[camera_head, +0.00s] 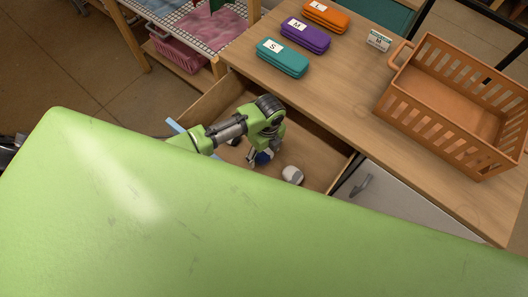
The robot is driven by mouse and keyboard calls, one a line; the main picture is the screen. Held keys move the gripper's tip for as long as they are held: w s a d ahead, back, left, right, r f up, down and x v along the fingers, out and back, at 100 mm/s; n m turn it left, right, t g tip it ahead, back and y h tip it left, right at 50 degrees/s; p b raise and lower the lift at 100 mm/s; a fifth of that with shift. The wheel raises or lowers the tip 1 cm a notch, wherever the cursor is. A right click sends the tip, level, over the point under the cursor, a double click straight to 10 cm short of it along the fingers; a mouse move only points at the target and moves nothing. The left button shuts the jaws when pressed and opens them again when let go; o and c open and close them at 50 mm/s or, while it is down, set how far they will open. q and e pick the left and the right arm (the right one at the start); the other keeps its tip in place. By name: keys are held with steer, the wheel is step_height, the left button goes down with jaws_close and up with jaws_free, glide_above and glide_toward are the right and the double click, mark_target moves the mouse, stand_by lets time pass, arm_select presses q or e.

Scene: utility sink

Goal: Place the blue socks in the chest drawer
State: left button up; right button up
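The chest drawer (316,158) is pulled open below the wooden top. My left gripper (258,158) points down into it from the left. A small dark blue bundle (264,156), which looks like the blue socks, is at the fingertips, low in the drawer. I cannot tell whether the fingers grip it or are just beside it. A grey and white rolled bundle (292,175) lies in the drawer to the right of the gripper. A dark item is partly hidden behind my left arm. My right gripper is not in view.
An orange slatted basket (447,88) stands on the wooden top (345,95). Teal (282,58), purple (305,35) and orange (326,16) cases and a small labelled box (378,40) are there too. My green body hides the foreground and the drawer's near part.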

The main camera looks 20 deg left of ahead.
mark_target(266, 151)
arm_select(q)
step_height(266, 151, up, 12)
steer(key=p, duration=0.1)
steer(key=shift+w+d+r, duration=0.2)
steer(key=shift+w+d, duration=0.05)
steer(key=shift+w, duration=0.05)
steer(key=shift+r, duration=0.1)
stand_by(0.6)
